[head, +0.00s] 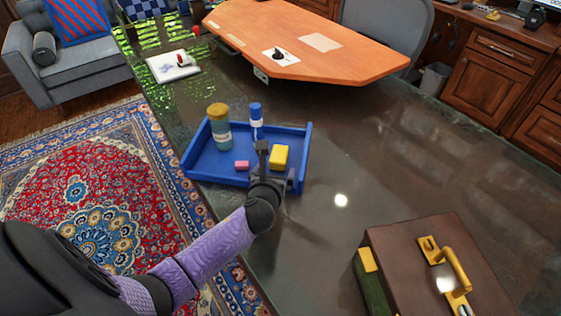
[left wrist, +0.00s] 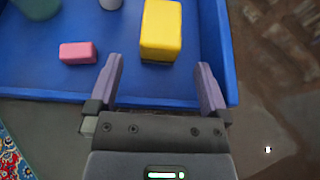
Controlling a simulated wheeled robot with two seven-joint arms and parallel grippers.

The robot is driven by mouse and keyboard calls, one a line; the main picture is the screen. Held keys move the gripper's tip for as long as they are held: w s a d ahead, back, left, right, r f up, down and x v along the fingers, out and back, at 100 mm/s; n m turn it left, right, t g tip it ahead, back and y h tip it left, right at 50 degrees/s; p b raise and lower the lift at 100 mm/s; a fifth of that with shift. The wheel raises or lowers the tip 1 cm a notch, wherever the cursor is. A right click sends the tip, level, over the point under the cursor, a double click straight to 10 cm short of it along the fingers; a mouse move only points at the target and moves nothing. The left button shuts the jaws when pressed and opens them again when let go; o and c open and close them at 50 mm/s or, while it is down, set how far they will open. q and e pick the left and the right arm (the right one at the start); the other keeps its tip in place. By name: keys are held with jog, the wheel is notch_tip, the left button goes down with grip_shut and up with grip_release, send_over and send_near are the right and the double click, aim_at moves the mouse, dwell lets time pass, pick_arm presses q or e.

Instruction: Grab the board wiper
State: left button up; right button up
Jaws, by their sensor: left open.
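A yellow block (head: 279,157), which looks like the board wiper, lies in a blue tray (head: 304,150) on the dark glossy tabletop. In the left wrist view the yellow block (left wrist: 161,30) is just ahead of the fingertips, within the width between them. My left gripper (head: 276,168) is open and empty over the tray's near edge. Its two fingers (left wrist: 158,72) are apart and do not appear to touch the block. My right gripper is not in view.
The tray also holds a pink eraser (head: 242,165), a teal jar (head: 219,128) and a blue-capped bottle (head: 256,118). A brown case (head: 410,255) stands at the lower right. The tabletop right of the tray is clear.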

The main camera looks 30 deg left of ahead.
aim_at(279, 158)
pick_arm(q)
jog(key=shift+b+x, duration=0.35)
jog(key=shift+x, duration=0.8)
jog(key=c, duration=1.3)
